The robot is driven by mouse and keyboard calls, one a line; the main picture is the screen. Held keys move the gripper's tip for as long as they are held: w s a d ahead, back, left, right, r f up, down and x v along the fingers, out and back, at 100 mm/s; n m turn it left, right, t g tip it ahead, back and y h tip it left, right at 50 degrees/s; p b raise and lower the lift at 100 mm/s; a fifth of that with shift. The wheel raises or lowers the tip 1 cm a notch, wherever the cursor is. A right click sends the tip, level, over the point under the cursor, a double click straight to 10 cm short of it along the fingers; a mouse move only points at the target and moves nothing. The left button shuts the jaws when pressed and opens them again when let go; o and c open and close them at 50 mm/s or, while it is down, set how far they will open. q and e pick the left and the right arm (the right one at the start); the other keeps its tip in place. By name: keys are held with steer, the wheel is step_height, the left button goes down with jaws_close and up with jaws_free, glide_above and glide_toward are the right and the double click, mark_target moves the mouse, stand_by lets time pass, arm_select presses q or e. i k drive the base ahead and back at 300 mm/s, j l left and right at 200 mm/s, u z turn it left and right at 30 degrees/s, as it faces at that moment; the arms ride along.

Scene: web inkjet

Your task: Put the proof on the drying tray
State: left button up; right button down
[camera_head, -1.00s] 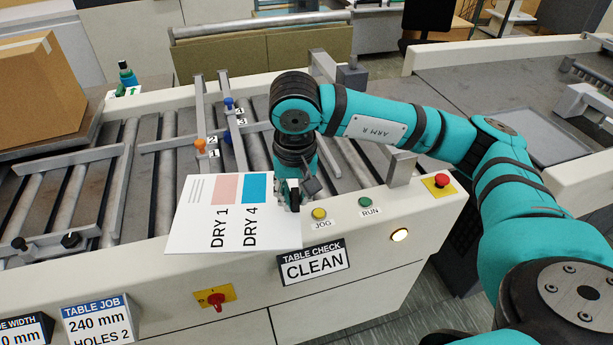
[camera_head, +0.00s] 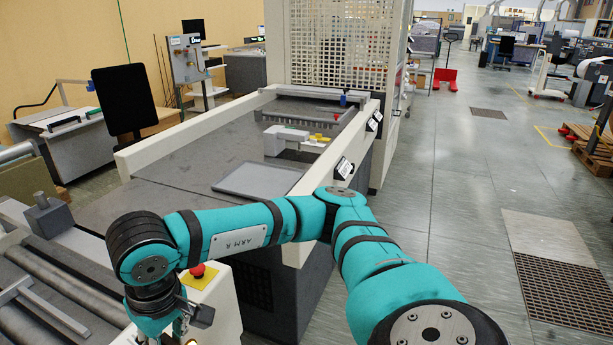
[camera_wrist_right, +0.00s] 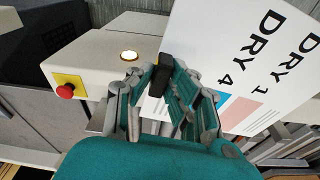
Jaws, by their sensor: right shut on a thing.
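The proof (camera_wrist_right: 250,65) is a white sheet with DRY 1 and DRY 4 printed on it and pink and blue patches. In the right wrist view my right gripper (camera_wrist_right: 165,88) is shut on its edge. In the head view that gripper (camera_head: 176,332) is cut by the bottom edge at the lower left, and the proof is out of the picture. A flat grey tray (camera_head: 258,180), which looks like the drying tray, lies on the dark table beyond my right arm. Its visible surface is bare. My left gripper is not in view.
A white and grey device with yellow parts (camera_head: 284,140) stands just behind the tray. A raised pale rim (camera_head: 318,205) edges the table. A red stop button (camera_head: 197,270) sits near my right gripper. Open floor lies to the right.

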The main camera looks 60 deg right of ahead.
mark_target(259, 181)
steer(key=i+l+z, duration=0.25)
steer(key=l, duration=0.3)
steer(key=i+l+z, duration=0.2)
steer(key=i+l, duration=0.2)
steer(key=i+l+z, duration=0.25)
steer(key=l, duration=0.3)
steer(key=i+l, duration=0.35)
steer(key=i, duration=0.05)
